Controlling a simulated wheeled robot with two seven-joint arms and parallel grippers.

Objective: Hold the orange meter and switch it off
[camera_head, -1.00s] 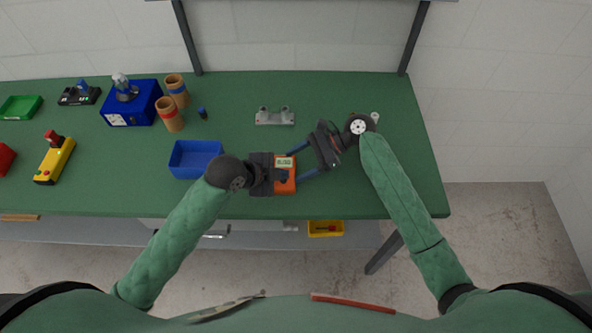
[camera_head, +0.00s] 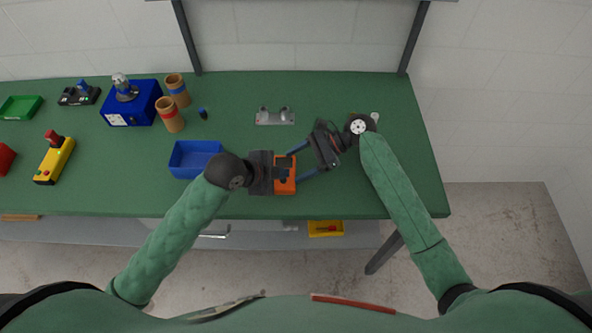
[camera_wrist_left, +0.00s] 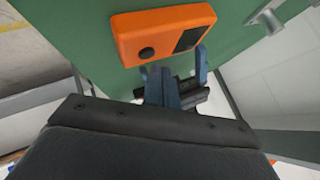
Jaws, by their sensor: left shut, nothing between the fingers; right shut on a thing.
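The orange meter (camera_head: 285,187) is near the front edge of the green bench in the head view. In the left wrist view the meter (camera_wrist_left: 165,20) shows a black round knob (camera_wrist_left: 146,53) and a dark, blank screen (camera_wrist_left: 190,38). My right gripper (camera_head: 297,163) comes from the right and is shut on the meter, its blue fingers at the meter's right end. My left gripper (camera_head: 285,175) is shut and empty, over the meter's face. In the left wrist view my left gripper's closed blue fingertips (camera_wrist_left: 160,72) are close to the knob; contact is unclear.
A blue open bin (camera_head: 195,158) is left of the meter. A grey bracket (camera_head: 275,117) is behind it. Brown cylinders (camera_head: 170,115), a blue box (camera_head: 130,103) and a yellow box with a red button (camera_head: 54,160) are farther left.

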